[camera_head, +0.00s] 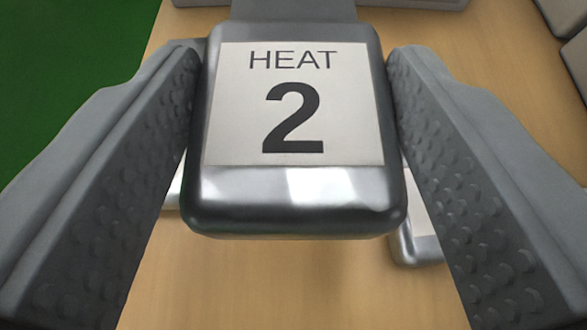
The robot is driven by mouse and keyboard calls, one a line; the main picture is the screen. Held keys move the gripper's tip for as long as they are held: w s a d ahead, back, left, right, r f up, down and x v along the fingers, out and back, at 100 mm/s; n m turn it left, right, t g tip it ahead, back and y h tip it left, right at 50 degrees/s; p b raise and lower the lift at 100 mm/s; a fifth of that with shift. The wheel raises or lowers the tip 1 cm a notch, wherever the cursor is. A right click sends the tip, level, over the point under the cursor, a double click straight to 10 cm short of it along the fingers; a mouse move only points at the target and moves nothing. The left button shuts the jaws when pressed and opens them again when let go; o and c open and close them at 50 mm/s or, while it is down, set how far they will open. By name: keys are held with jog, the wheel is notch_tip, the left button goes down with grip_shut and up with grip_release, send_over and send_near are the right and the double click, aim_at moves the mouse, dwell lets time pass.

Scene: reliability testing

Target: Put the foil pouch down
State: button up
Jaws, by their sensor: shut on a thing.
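The foil pouch (295,188) is a shiny silver block with rounded edges and a white label reading "HEAT 2". It is in the middle of the view, upright in the picture. My gripper (295,105) is shut on it, with one ridged grey finger against each side. The pouch is close to the camera and hides what is directly behind it. I cannot tell whether its underside touches anything.
A wooden surface (270,285) lies below. A silver, pale-faced object (418,240) shows partly behind the pouch at the lower right. Grey box-like shapes stand at the top edge and upper right (568,15). A green area (65,60) is at the upper left.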

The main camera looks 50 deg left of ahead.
jog(key=shift+f, duration=3.9)
jog(key=shift+f, duration=0.15)
jog(key=o, duration=1)
jog(key=shift+c, duration=0.2)
jog(key=v, duration=1.7)
jog(key=shift+s+r, duration=0.2)
jog(key=shift+r, duration=0.05)
jog(key=shift+r, duration=0.1)
